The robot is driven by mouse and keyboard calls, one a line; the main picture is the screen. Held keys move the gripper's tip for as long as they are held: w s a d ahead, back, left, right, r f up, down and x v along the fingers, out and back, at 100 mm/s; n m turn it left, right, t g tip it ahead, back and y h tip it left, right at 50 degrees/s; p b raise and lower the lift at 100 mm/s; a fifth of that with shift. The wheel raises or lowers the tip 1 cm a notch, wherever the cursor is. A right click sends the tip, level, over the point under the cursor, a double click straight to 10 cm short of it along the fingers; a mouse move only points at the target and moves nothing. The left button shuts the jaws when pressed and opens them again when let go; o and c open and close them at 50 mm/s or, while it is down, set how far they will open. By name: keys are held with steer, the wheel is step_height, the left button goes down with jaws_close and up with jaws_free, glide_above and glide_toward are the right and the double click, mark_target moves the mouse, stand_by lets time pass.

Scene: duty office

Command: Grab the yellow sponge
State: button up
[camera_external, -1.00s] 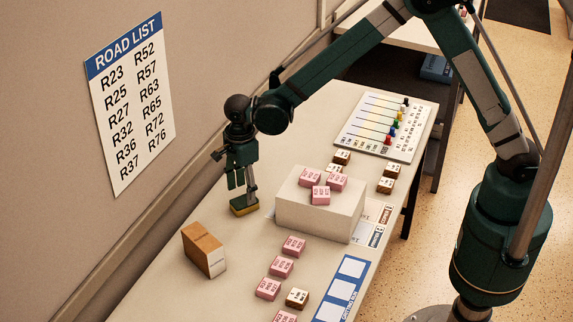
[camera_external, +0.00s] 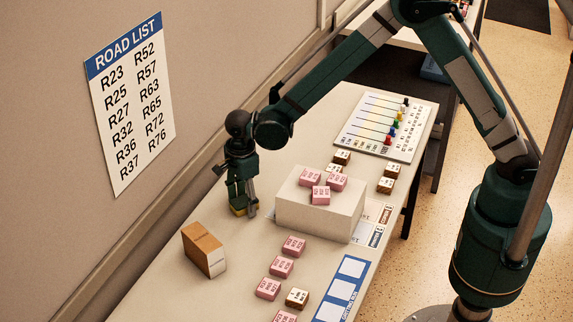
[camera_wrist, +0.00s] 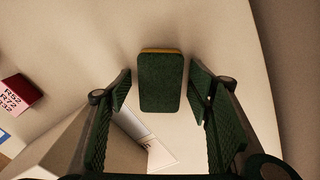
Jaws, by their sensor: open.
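The sponge (camera_wrist: 160,82) lies flat on the table, with a dark green top and a thin yellow edge showing at its far end in the wrist view. In the external view the sponge (camera_external: 238,211) is partly hidden by my gripper. My gripper (camera_external: 243,208) points down at it, with its fingers low around the sponge. In the wrist view my gripper (camera_wrist: 162,92) is open, with one finger on each side of the sponge and a visible gap on both sides.
A white block (camera_external: 318,212) with pink cubes on top stands close to the right of my gripper. A cardboard box (camera_external: 203,249) stands at the front left. Several pink cubes (camera_external: 281,267) lie in front. The wall is close on the left.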

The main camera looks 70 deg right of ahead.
mark_target(244, 201)
steer(key=shift+c, duration=0.4)
steer(key=c, duration=0.6)
steer(key=shift+c, duration=0.2)
steer(key=shift+r, duration=0.1)
steer(key=shift+r+p, duration=0.55)
steer(key=shift+r, duration=4.35)
